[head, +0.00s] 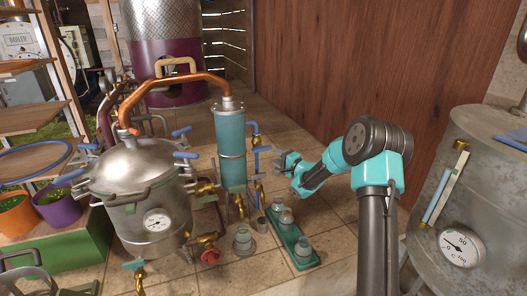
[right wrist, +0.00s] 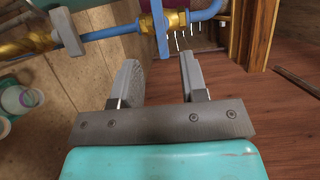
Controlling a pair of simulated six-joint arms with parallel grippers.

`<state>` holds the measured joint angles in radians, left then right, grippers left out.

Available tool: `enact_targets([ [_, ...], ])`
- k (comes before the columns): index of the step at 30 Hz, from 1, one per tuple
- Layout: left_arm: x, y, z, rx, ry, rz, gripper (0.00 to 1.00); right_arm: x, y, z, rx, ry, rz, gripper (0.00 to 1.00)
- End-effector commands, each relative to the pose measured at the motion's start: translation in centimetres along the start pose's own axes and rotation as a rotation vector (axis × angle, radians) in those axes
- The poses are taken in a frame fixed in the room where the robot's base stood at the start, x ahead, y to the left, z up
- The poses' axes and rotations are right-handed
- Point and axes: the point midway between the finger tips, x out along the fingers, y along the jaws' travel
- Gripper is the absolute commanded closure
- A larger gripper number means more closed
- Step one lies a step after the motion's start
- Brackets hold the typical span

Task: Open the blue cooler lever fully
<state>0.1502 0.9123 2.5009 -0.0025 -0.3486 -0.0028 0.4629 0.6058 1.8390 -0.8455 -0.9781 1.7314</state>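The cooler (head: 231,158) is a teal upright cylinder in the middle of the head view. A blue pipe (head: 253,134) with brass fittings runs down its right side, and a small blue lever (head: 262,149) shows there. In the right wrist view the blue lever (right wrist: 160,28) stands across the pipe at a brass valve (right wrist: 177,20), beyond the fingertips. My right gripper (head: 284,161) is just right of the lever in the head view. In the right wrist view its fingers (right wrist: 160,72) are apart with nothing between them. My left gripper is not visible.
A steel pot (head: 140,190) with a copper pipe (head: 165,82) stands left of the cooler. A green tray (head: 293,238) with jars lies on the floor below my right arm. A metal drum (head: 480,190) stands at the right. The floor before the brown wall is clear.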

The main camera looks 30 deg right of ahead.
Motion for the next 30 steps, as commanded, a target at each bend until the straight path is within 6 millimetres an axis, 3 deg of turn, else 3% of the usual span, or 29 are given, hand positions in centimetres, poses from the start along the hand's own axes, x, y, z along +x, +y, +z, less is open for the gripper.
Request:
enact_targets([
  [9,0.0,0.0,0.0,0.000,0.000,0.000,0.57,5.5,0.0,0.0,-0.001,-0.001,-0.001,0.60],
  [15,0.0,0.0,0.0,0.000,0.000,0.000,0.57,8.2,0.1,0.0,-0.001,-0.001,0.001,0.60],
  [28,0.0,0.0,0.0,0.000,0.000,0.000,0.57,9.1,0.0,0.0,0.000,0.000,0.000,0.60],
  [30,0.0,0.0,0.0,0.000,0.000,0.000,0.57,9.1,0.0,0.0,0.000,0.000,0.000,0.67],
])
